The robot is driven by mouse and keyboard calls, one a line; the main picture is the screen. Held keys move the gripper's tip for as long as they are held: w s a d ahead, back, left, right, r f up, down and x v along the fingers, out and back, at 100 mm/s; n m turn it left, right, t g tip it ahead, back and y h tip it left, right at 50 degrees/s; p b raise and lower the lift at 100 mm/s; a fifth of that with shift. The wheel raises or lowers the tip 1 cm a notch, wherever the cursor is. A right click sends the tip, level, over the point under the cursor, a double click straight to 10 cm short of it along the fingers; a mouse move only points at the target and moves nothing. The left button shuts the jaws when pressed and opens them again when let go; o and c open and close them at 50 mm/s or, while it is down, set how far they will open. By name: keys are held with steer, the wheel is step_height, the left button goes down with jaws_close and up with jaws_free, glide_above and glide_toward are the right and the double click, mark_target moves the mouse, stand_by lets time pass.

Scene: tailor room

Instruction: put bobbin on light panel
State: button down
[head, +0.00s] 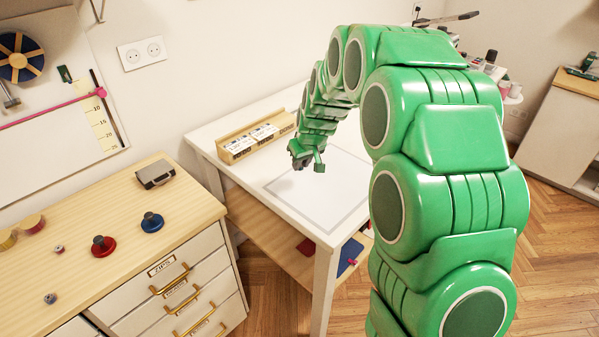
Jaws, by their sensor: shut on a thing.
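The light panel (300,215) is a flat white square with a grey border on the white table, in the middle of the head view. My arm covers part of its right side. My gripper (308,165) is above the panel's back left part, pointing down. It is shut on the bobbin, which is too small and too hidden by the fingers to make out. I cannot tell exactly how high it is above the panel.
A wooden box (254,138) with labelled packets stands behind the panel. A wooden drawer cabinet (100,280) at the left holds a red spool (103,246), a blue spool (152,222), smaller spools and a dark grey case (156,174). The panel's front left part looks clear.

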mark_target(297, 177)
steer(key=shift+w+a+f, duration=0.15)
steer(key=shift+w+f, duration=0.5)
steer(key=shift+f, duration=0.15)
steer(key=shift+w+a+f, duration=0.1)
steer(key=shift+w+f, duration=0.55)
steer(key=shift+f, duration=1.7)
steer(key=c, duration=1)
jaws_free()
steer(key=shift+f, duration=0.15)
steer(key=v, duration=1.2)
steer(key=s+d+r+m+g, duration=0.1)
steer(key=s+d+r+g, duration=0.1)
steer(key=s, duration=1.3)
steer(key=s+d+r+m+g+h, duration=0.1)
steer(key=s+d, duration=0.4)
steer(key=s, duration=1.1)
steer(key=s+d+r+m+g+h, duration=0.1)
steer(key=s+d+r+m+g, duration=0.1)
steer(key=s, duration=1.4)
steer(key=shift+s+d+r+m+g, duration=0.2)
steer(key=shift+d+r+m+g, duration=0.2)
steer(key=shift+d+r+m, duration=0.5)
